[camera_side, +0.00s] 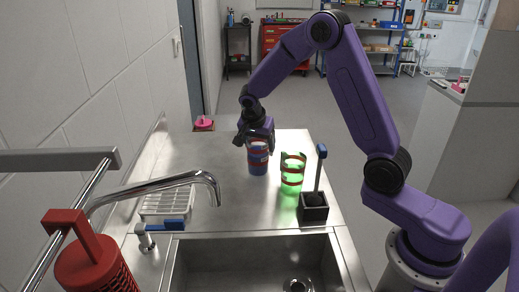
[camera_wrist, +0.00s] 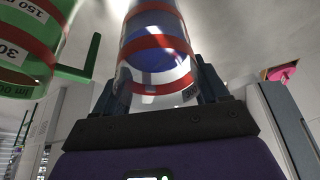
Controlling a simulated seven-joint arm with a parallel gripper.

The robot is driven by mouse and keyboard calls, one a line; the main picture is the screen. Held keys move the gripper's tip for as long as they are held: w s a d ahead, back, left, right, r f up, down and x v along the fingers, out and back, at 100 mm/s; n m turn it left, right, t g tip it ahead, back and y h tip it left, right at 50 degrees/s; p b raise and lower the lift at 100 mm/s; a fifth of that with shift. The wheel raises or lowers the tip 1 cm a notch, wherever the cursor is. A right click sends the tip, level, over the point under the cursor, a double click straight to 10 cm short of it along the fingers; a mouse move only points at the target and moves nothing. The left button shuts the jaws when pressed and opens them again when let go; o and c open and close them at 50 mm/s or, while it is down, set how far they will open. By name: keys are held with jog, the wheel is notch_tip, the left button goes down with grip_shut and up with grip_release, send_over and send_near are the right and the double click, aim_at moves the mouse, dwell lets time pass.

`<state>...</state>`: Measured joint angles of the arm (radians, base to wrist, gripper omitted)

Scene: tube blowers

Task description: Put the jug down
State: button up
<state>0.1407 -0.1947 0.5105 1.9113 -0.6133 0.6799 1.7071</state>
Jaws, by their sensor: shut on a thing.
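A clear jug with red bands and blue content (camera_side: 258,158) is at my gripper (camera_side: 256,137), over the steel counter (camera_side: 215,165). In the wrist view, the jug (camera_wrist: 155,45) stands between the two dark fingers of my gripper (camera_wrist: 160,85), which is shut on it. In the side view the jug looks upright; I cannot tell whether its base touches the counter. My gripper covers its upper part there.
A green jug with red bands (camera_side: 292,172) stands close to the right; its handle shows in the wrist view (camera_wrist: 80,73). A black holder with a blue-topped brush (camera_side: 314,207), a sink (camera_side: 255,265), a tap (camera_side: 160,185) and a drying rack (camera_side: 166,203) are nearer.

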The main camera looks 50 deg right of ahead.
jog(key=a+r+n+y, duration=0.1)
jog(key=r+n+y, duration=0.1)
jog(key=n, duration=0.8)
jog(key=a+r+n+g+y, duration=0.1)
jog(key=r+n+y, duration=0.2)
jog(key=n, duration=0.7)
jog(key=a+r+n+y, duration=0.2)
jog(key=r+n+y, duration=0.1)
jog(key=n, duration=0.7)
jog(key=shift+w+r+n+g+y, duration=0.25)
jog(key=shift+w+n+g+y, duration=0.05)
jog(key=shift+n+y, duration=0.1)
notch_tip(320, 180, down, 9)
jog(key=a+n+g, duration=0.1)
jog(key=n+g, duration=0.1)
jog(key=n, duration=0.3)
jog(key=shift+w+f, duration=0.15)
jog(key=shift+w, duration=0.05)
